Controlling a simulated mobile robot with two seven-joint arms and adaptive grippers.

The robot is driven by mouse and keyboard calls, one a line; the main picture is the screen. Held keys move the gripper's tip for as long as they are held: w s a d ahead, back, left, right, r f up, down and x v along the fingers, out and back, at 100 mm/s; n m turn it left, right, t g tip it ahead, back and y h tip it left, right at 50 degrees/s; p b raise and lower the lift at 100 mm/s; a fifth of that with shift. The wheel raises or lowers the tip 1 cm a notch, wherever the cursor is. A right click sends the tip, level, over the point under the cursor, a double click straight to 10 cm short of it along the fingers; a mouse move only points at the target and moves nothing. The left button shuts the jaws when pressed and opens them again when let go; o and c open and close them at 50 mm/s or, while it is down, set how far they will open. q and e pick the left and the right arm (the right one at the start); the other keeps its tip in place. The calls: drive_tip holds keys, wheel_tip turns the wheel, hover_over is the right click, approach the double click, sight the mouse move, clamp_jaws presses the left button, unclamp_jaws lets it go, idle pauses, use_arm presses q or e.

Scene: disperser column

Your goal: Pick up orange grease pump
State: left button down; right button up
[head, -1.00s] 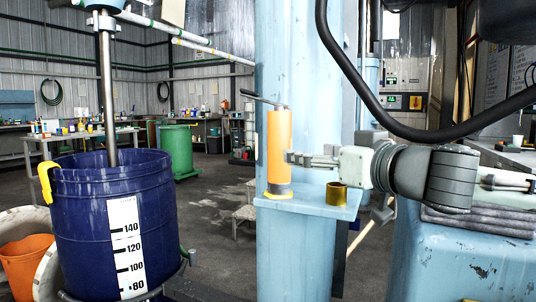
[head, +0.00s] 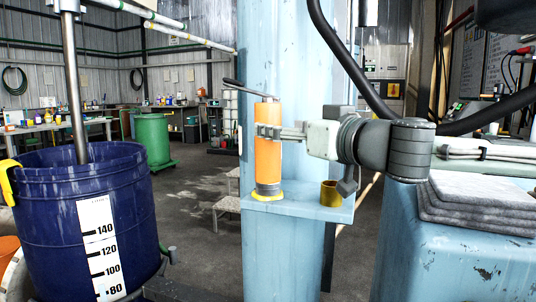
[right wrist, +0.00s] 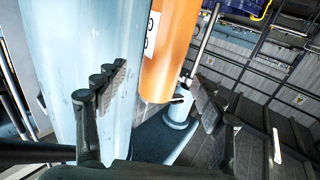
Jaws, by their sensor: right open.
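The orange grease pump (head: 268,155), a tall cylinder with a dark handle on top and a yellow base ring, stands upright on a light blue shelf (head: 300,205) fixed to the blue column. My right gripper (head: 266,131) reaches in from the right, its fingers overlapping the upper part of the pump. In the right wrist view the open fingers (right wrist: 162,85) lie on either side of the orange body (right wrist: 170,48), with gaps showing. Whether a finger touches it, I cannot tell. My left gripper is out of view.
A small brass-coloured cup (head: 329,194) stands on the shelf below my right gripper. The blue column (head: 290,60) rises close behind the pump. A dark blue drum (head: 50,220) stands at left. A black hose (head: 345,60) hangs above my right arm. Folded grey cloths (head: 475,205) lie at right.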

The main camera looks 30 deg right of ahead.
drive_tip(key=shift+w+a, duration=0.2)
drive_tip(key=shift+w, duration=1.15)
drive_tip(key=shift+w+a, duration=0.15)
drive_tip(key=shift+w, duration=1.15)
drive_tip(key=shift+c, duration=0.6)
drive_tip(key=c, duration=0.9)
drive_tip(key=shift+r, duration=0.1)
drive_tip(key=c, duration=0.3)
drive_tip(key=shift+c, duration=0.2)
